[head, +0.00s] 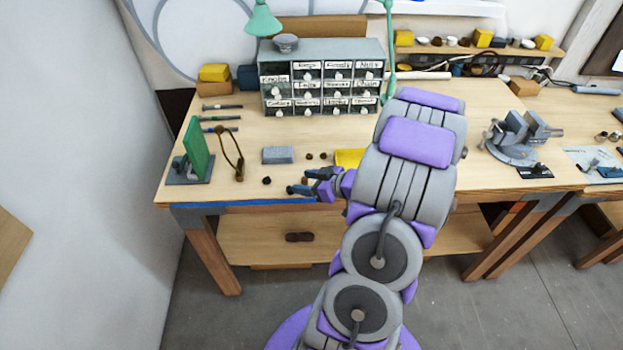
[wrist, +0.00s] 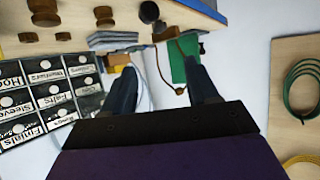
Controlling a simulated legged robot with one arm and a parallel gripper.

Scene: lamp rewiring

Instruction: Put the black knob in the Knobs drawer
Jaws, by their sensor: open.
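The black knob (head: 267,181) lies on the wooden workbench (head: 420,168), near its front edge. In the wrist view, a dark round knob (wrist: 149,12) at the top looks like the same one. The small-drawer cabinet (head: 352,47) stands at the back of the bench. Its Knobs drawer (head: 272,79), at the upper left, appears pulled out with a dark inside; the label is small. My gripper (head: 302,182) is open and empty, to the right of the black knob and apart from it. Its two fingers (wrist: 163,88) show in the wrist view with nothing held between them.
A grey block (head: 277,155) and several brown knobs (head: 310,156) lie close by. A green board on a stand (head: 194,146) and a looped brown wire piece (head: 238,160) stand to the left. A vise (head: 520,135) is at the right. Bench space before the cabinet is mostly clear.

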